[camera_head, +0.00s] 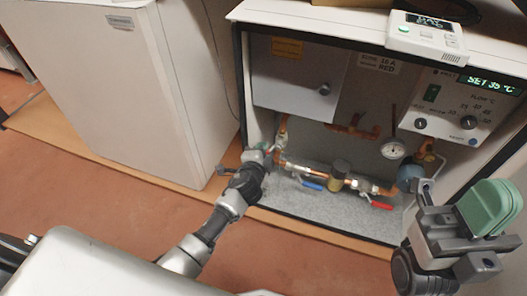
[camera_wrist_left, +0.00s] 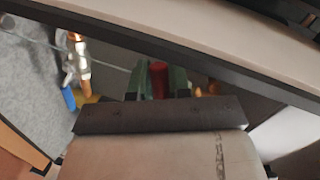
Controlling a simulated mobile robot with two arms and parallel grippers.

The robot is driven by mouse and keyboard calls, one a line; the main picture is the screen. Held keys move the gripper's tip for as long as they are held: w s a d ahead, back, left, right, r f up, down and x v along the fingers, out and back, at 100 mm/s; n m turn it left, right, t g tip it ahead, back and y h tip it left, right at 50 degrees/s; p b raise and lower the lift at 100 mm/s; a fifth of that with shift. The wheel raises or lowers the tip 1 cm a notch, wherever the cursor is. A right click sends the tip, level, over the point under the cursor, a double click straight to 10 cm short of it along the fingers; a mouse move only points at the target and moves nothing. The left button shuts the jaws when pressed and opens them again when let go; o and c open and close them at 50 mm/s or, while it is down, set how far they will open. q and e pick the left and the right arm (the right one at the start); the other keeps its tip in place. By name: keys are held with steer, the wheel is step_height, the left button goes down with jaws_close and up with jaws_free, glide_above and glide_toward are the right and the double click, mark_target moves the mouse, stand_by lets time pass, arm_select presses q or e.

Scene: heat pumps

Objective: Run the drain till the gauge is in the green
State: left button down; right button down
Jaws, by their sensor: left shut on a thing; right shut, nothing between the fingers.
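My left gripper (camera_head: 262,155) is at the left side of the open heat pump cabinet, by the lower end of a copper pipe. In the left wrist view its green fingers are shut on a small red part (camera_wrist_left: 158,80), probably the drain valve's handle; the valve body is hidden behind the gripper. The round white gauge (camera_head: 393,149) hangs at the right inside the cabinet; its needle and any green band are too small to read. My right gripper (camera_head: 490,207), with green fingers, is shut and empty in front of the cabinet's right side.
A blue lever (camera_head: 312,186) and a red lever (camera_head: 381,205) sit on the low pipes, blue also in the left wrist view (camera_wrist_left: 69,98). A control panel (camera_head: 460,105) shows SET 35 °C. A white handheld device (camera_head: 427,35) lies on top. A white appliance (camera_head: 125,90) stands left.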

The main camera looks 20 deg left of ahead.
arm_select(q)
steer(key=shift+a+r+m+y, duration=0.1)
steer(key=shift+r+m+y, duration=0.3)
steer(key=shift+m, duration=0.4)
steer(key=shift+a+r+m+y, duration=0.1)
steer(key=shift+r+m+y, duration=0.25)
steer(key=shift+m, duration=0.45)
steer(key=c, duration=1.1)
jaws_free()
steer(key=shift+r, duration=0.1)
steer(key=p+v, duration=0.3)
steer(key=v, duration=0.7)
steer(key=shift+s, duration=0.4)
